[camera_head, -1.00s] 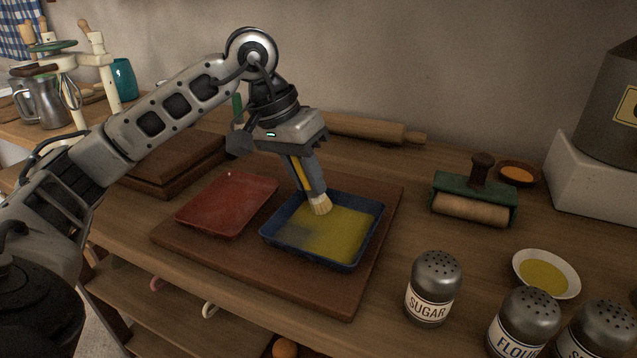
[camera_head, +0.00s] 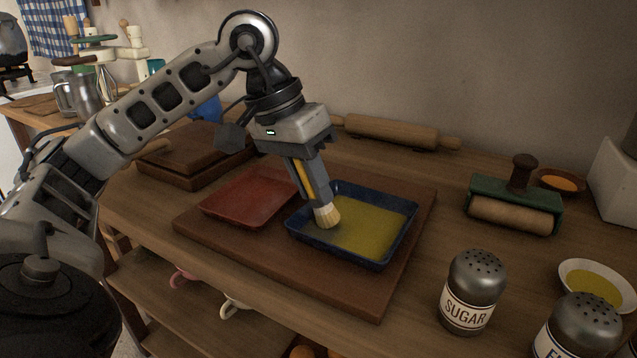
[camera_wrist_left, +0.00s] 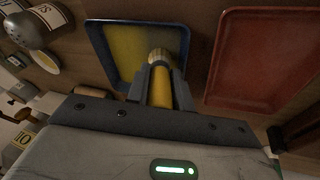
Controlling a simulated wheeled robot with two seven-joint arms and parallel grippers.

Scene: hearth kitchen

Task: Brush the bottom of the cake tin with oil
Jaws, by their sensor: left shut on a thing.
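The blue cake tin (camera_head: 408,232) lies on a brown board, and most of its bottom shows a yellow oil coat. The left end of the bottom looks darker and is partly behind the brush. My left gripper (camera_head: 315,183) is shut on the brush (camera_head: 327,216), which has a yellow handle and pale bristles pointing down. The bristles are over the left part of the tin, at or very near its bottom. The wrist view shows the brush handle (camera_wrist_left: 160,88) between the fingers and the blue tin (camera_wrist_left: 94,42) beyond. A white bowl of yellow oil (camera_head: 594,284) stands at the right.
A red tin (camera_head: 248,196) lies left of the blue one on the board (camera_head: 310,287). A sugar shaker (camera_head: 472,292) and another shaker (camera_head: 580,330) stand in front right. A green-framed roller (camera_head: 515,205) and rolling pin (camera_head: 392,133) lie behind.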

